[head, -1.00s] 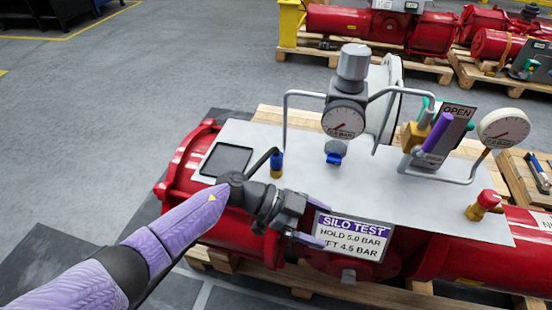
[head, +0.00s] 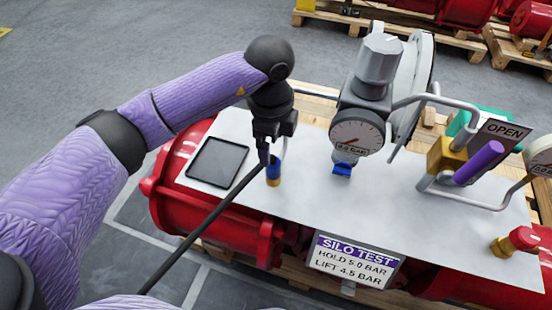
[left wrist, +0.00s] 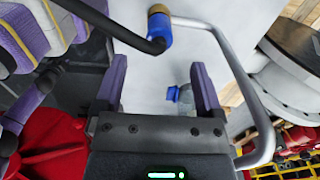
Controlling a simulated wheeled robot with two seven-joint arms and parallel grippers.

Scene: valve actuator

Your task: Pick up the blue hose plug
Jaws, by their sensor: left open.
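The blue hose plug (head: 273,172), with a brass-coloured collar, stands upright on the pale top plate. A black hose (head: 208,220) runs from it down to the lower left. My left gripper (head: 269,150) is just above the plug, pointing down, and partly hides its top. In the left wrist view the jaws (left wrist: 157,66) are spread wide with nothing between the tips. The plug (left wrist: 160,32) appears there beyond the fingertips, apart from them, with the hose (left wrist: 115,30) leading off left. My right gripper is not in view.
A regulator with a gauge (head: 357,137) and blue fitting (head: 342,169) stands right of the plug, with a bent grey pipe nearby. A dark square tray (head: 217,162) lies left. A purple-handled valve (head: 478,163) and red knob (head: 522,239) are farther right.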

